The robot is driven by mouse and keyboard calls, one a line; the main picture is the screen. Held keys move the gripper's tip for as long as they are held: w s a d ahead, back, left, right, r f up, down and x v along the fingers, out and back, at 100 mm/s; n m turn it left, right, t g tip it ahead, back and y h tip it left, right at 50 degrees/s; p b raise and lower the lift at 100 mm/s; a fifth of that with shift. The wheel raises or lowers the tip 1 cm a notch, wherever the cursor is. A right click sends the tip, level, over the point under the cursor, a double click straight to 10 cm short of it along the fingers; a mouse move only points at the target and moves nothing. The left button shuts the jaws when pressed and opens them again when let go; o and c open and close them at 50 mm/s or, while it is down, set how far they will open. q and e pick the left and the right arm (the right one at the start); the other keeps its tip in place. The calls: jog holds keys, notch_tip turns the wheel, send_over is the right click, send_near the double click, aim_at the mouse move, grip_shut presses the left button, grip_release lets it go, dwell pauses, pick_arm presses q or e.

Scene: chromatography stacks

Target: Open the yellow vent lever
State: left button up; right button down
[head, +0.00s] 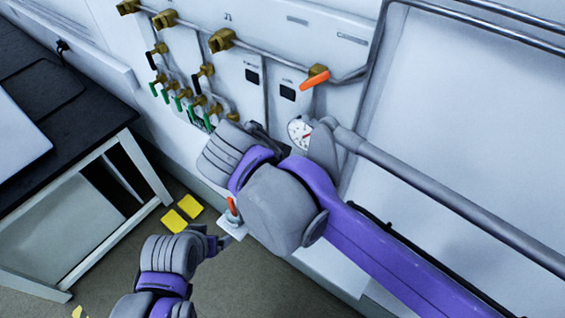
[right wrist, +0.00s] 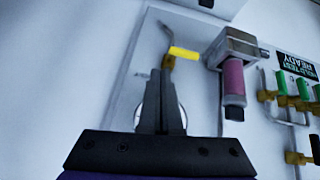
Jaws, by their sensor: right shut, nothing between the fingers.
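The yellow vent lever (right wrist: 184,53) shows in the right wrist view as a short bright bar, slightly tilted, on a brass fitting at a thin bent pipe. My right gripper (right wrist: 167,74) is shut and empty. Its fingertips appear just below the fitting and the lever's left end; I cannot tell whether they touch. In the head view my right arm covers this area, and I cannot make out the lever there. My left gripper (head: 222,240) is low at the front, beside a small white plate with a red-orange handle (head: 232,205); its opening is unclear.
A grey fixture with a purple cylinder (right wrist: 233,80) is right of the lever. Green-handled valves (right wrist: 308,88) are further right. In the head view, an orange lever (head: 314,79) sits on the wall pipe, above a round gauge (head: 299,132). A dark-topped bench (head: 75,130) stands left.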

jog(key=a+r+m+t, duration=0.1)
jog(key=a+r, duration=0.4)
jog(key=a, duration=0.1)
jog(key=shift+m+t+h, duration=0.3)
jog(key=shift+t+h, duration=0.1)
jog(key=s+a+f+x, duration=0.1)
jog(key=f+x, duration=0.1)
jog(key=x, duration=1)
jog(key=shift+f, duration=0.25)
jog(key=shift+d, duration=0.1)
jog(key=shift+d, duration=0.1)
